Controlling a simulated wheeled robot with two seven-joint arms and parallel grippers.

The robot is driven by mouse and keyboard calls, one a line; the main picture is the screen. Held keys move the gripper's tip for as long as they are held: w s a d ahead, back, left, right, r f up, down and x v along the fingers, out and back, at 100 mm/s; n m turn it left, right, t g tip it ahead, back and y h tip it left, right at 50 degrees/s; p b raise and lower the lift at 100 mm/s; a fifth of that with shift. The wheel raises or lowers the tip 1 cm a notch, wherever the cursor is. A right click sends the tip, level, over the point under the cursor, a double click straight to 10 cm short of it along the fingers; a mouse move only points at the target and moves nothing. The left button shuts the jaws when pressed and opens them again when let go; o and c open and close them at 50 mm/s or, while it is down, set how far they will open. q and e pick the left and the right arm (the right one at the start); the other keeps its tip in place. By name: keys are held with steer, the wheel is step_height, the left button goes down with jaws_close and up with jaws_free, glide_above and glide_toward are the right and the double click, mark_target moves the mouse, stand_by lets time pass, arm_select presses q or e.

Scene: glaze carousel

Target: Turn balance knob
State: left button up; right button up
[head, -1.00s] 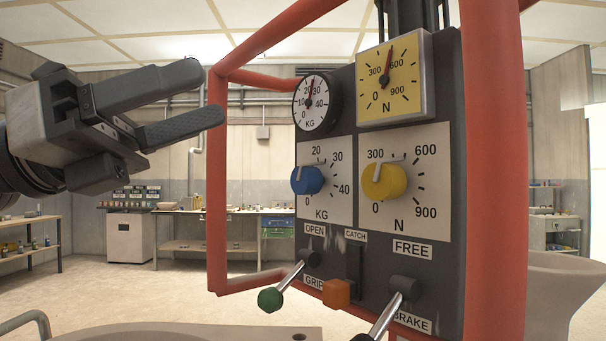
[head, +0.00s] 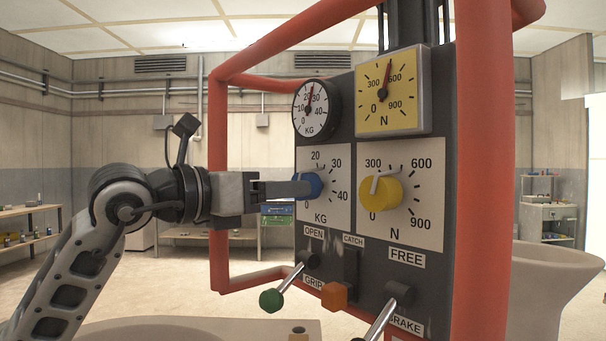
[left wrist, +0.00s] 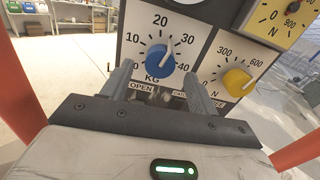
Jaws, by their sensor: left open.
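The blue knob (head: 315,185) sits on a white KG scale plate (head: 339,207) on the dark upright panel. It also shows in the left wrist view (left wrist: 160,60), its white pointer up between 20 and 30, closer to 20. My left gripper (head: 299,189) is open at the blue knob. In the left wrist view its fingers (left wrist: 159,70) stand on either side of the knob, with gaps visible; contact cannot be told. The yellow knob (head: 382,193) on the N scale is to the right, clear of the fingers. My right gripper is not in view.
The KG dial (head: 316,108) and yellow N dial (head: 393,90) are above the knobs. Below are a green-tipped lever (head: 272,299), an orange block (head: 334,296) and a brake lever (head: 400,293). Red padded bars (head: 218,190) frame the panel.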

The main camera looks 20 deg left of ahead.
arm_select(q)
steer(key=p+x, duration=0.1)
steer(key=x, duration=0.4)
steer(key=c, duration=1)
